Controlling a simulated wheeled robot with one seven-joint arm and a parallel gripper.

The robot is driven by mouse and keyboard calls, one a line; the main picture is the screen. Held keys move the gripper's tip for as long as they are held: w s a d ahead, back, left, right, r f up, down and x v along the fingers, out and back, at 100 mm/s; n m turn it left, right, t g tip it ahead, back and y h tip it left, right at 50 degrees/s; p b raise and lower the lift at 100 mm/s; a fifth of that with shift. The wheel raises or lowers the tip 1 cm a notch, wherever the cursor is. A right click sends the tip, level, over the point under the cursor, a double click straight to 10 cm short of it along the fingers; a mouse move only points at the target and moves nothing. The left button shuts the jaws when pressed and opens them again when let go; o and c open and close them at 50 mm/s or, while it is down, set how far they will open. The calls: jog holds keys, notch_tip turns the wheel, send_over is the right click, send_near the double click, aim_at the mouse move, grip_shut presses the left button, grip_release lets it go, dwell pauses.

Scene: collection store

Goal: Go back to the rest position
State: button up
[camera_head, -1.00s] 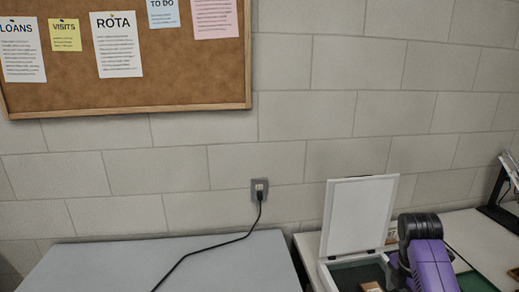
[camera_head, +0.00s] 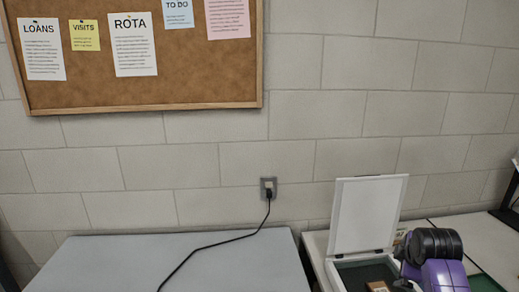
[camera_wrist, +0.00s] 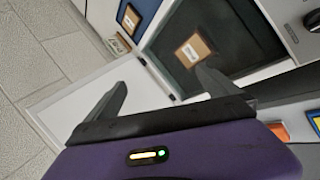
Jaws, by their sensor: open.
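My gripper (camera_wrist: 162,77) is open, with nothing between its two dark fingers in the wrist view. It is over an open white box with a dark lining, whose raised white lid (camera_wrist: 85,100) lies behind the left finger. A small brown labelled block (camera_wrist: 193,52) lies in the box, beyond the right finger and apart from it. In the head view my purple and black arm is at the lower right, partly covering the box (camera_head: 341,277). The fingers are mostly hidden there.
The box lid (camera_head: 365,215) stands upright on the table to the right. A grey surface (camera_head: 190,265) on the left is clear except for a black cable (camera_head: 215,244) running to a wall socket (camera_head: 268,188). Another brown block (camera_wrist: 130,18) lies on blue in the wrist view.

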jog(key=s+a+f+m+t, duration=0.2)
jog(key=s+a+m+t, duration=0.65)
jog(key=s+a, duration=0.5)
jog(key=s+a+r+m+y, duration=0.1)
jog(key=s+a, duration=0.2)
jog(key=s, duration=0.9)
jog(key=s+a+r+m+y, duration=0.1)
jog(key=s+a, duration=0.3)
jog(key=s, duration=0.8)
jog(key=s+a+r+m+y+b, duration=0.1)
jog(key=s+a, duration=0.3)
jog(key=s, duration=0.8)
jog(key=shift+s+a+r+g+y, duration=0.2)
jog(key=shift+s+g+y, duration=0.1)
jog(key=shift+s+g, duration=0.1)
jog(key=shift+c, duration=0.4)
